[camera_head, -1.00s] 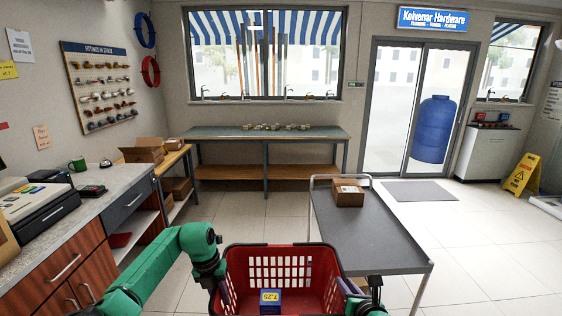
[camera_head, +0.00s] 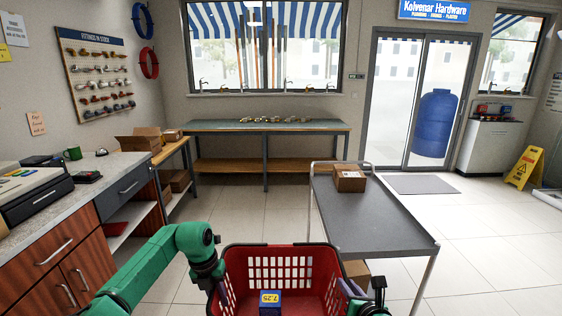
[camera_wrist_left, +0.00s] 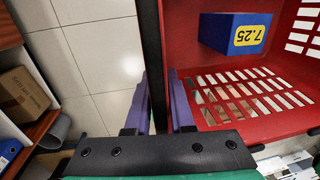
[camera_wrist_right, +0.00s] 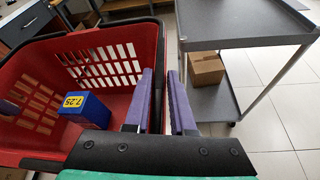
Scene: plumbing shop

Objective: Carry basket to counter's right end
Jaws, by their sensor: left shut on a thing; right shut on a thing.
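The red basket (camera_head: 284,268) with black rims is held in front of me, low in the head view. A blue box (camera_head: 270,302) with a yellow 7.25 label is inside it. My left gripper (camera_head: 219,287) is shut on the basket's left rim; its purple fingers (camera_wrist_left: 160,102) straddle the black rim in the left wrist view. My right gripper (camera_head: 352,290) is shut on the opposite rim, with its fingers (camera_wrist_right: 163,98) seen in the right wrist view. The counter (camera_head: 108,180) with a grey top and wooden doors stands at the left, apart from the basket.
A grey trolley (camera_head: 375,220) stands close to the basket's right, with one carton (camera_head: 350,182) on top and another (camera_wrist_right: 206,68) on its lower shelf. The counter holds a cash register (camera_head: 35,192) and a green mug (camera_head: 73,153). A workbench (camera_head: 225,127) stands at the back.

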